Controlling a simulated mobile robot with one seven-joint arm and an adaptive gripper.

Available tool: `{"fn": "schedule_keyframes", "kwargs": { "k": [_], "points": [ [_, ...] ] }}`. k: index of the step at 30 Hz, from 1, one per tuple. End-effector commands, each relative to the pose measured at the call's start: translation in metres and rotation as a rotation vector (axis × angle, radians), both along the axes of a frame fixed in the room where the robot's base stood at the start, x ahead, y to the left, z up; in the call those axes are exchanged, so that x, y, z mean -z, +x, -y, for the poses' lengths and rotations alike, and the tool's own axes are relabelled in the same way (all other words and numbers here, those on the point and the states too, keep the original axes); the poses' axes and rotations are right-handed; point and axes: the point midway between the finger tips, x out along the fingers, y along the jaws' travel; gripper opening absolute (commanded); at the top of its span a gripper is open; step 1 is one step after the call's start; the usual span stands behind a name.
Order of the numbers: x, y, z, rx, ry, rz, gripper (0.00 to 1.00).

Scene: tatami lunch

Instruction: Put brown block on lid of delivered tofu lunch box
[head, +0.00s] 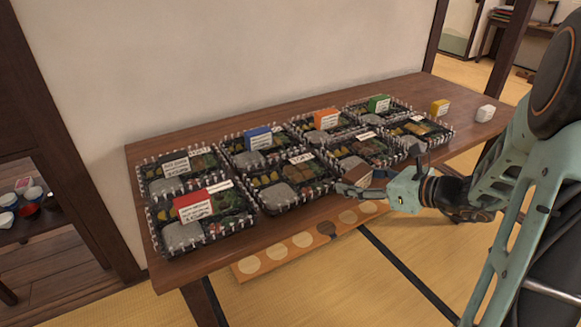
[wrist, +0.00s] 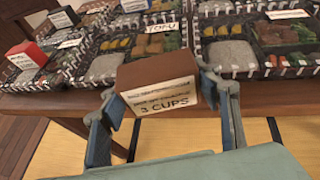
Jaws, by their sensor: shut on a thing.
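My gripper (head: 366,187) is shut on the brown block (wrist: 160,72), which has a white label reading "3 CUPS" at its bottom. In the wrist view the two fingers of the gripper (wrist: 158,88) press its sides. The block is held slightly tilted by the table's front edge; in the head view it is partly hidden. The tofu lunch box (head: 283,194), with a "TOFU" label, is second from the left in the front row. In the wrist view the tofu lunch box (wrist: 105,66) lies just beyond the block, and its lid shows no block.
Lunch boxes stand closely in two rows on the wooden table (head: 205,262). A yellow block (head: 440,107) and a white block (head: 485,113) stand toward the right end.

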Motion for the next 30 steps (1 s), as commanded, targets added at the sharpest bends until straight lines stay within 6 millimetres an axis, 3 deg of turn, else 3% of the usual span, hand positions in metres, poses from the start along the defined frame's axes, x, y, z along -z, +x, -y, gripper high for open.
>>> {"fn": "schedule_keyframes", "kwargs": {
  "k": [1, 4, 9, 12, 17, 26, 30],
  "points": [
    [-0.032, 0.010, -0.006, 0.026, -0.004, 0.006, 0.33],
    [-0.065, 0.028, -0.011, 0.094, 0.001, 0.007, 0.33],
    [-0.102, 0.046, -0.019, 0.178, 0.021, 0.005, 0.33],
    [-0.111, 0.051, -0.021, 0.204, 0.029, 0.005, 0.33],
    [-0.103, 0.053, -0.042, 0.211, 0.035, 0.002, 0.33],
    [-0.067, 0.050, -0.117, 0.207, 0.034, 0.002, 0.33],
    [-0.039, 0.050, -0.136, 0.211, 0.033, 0.001, 0.33]
  ]
}}
